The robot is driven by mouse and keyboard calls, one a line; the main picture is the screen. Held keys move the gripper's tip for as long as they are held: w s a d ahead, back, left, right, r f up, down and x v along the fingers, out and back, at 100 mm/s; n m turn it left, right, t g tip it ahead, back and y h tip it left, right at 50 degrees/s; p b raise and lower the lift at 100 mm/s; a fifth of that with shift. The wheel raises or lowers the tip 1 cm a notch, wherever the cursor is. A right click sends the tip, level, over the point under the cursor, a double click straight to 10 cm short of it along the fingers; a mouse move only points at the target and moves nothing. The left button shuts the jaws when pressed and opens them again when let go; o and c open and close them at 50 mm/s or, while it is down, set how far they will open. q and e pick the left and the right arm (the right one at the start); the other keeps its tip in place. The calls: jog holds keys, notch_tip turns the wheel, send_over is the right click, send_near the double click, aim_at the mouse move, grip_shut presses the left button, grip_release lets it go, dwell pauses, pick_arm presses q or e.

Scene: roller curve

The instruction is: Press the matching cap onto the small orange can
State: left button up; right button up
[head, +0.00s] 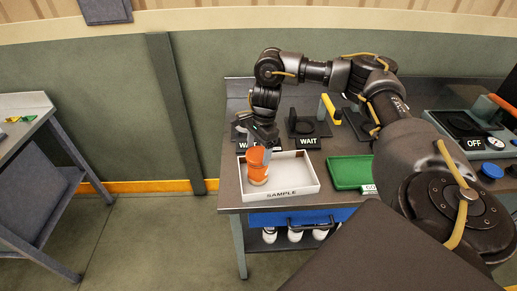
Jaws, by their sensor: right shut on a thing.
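The small orange can (258,176) stands in the left part of the white tray marked SAMPLE (302,192). An orange piece that looks like the cap (256,156) is directly above it, with a pale band between the two. My right gripper (258,147) reaches down from above and is shut on this orange cap. At this size I cannot tell whether the cap is seated on the can or just above it. The fingers partly hide the cap's top. My left gripper is not in view.
A green tray (349,172) sits right of the white tray. Black stands with WAIT signs (308,143) are behind. A device marked OFF (474,144) and a blue round piece (491,170) are at the right. My right arm covers much of the bench's right side.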

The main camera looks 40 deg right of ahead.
jog(key=shift+f+b, duration=0.4)
jog(key=shift+f, duration=0.2)
dwell(0.9)
jog(key=o, duration=1)
jog(key=shift+o, duration=0.2)
jog(key=shift+r, duration=0.25)
jog(key=shift+r+p, duration=1.25)
jog(key=shift+p, duration=0.4)
notch_tip(320, 180, up, 7)
jog(key=p, duration=0.7)
